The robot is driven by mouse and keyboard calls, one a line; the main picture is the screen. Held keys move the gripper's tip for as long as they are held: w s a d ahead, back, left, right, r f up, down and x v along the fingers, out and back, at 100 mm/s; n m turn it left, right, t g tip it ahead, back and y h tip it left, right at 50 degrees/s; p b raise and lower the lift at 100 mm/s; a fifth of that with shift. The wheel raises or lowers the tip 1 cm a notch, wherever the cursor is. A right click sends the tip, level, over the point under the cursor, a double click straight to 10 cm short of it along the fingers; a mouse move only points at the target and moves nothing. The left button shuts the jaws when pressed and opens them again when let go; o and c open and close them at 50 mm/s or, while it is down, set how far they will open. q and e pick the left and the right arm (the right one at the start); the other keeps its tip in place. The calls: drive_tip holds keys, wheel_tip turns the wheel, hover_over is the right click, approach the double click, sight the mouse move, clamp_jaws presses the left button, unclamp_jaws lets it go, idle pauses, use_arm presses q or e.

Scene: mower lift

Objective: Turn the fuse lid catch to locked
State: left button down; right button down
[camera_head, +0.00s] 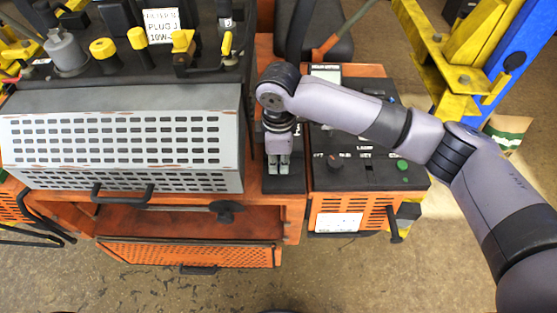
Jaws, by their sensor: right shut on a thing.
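My right gripper (279,164) points down at the dark narrow panel (282,187) between the grey perforated cover and the black control panel. Its fingers are closed together low over this panel, on a small part that they hide. This part appears to be the fuse lid catch, but its shape and whether it is turned to locked cannot be made out. My right arm reaches in from the right, across the control panel. My left gripper is not in view.
The grey perforated cover (120,140) with a black handle is at left. The black control panel (360,157) has a knob and a green button. An orange perforated flap (190,252) hangs open at the front. Yellow-capped levers stand at the back left. A yellow and blue post rises at right.

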sight(279, 163)
drive_tip(key=shift+r, duration=0.1)
drive_tip(key=c, duration=1.8)
unclamp_jaws()
wheel_tip(279, 163, up, 12)
drive_tip(key=shift+f, duration=0.1)
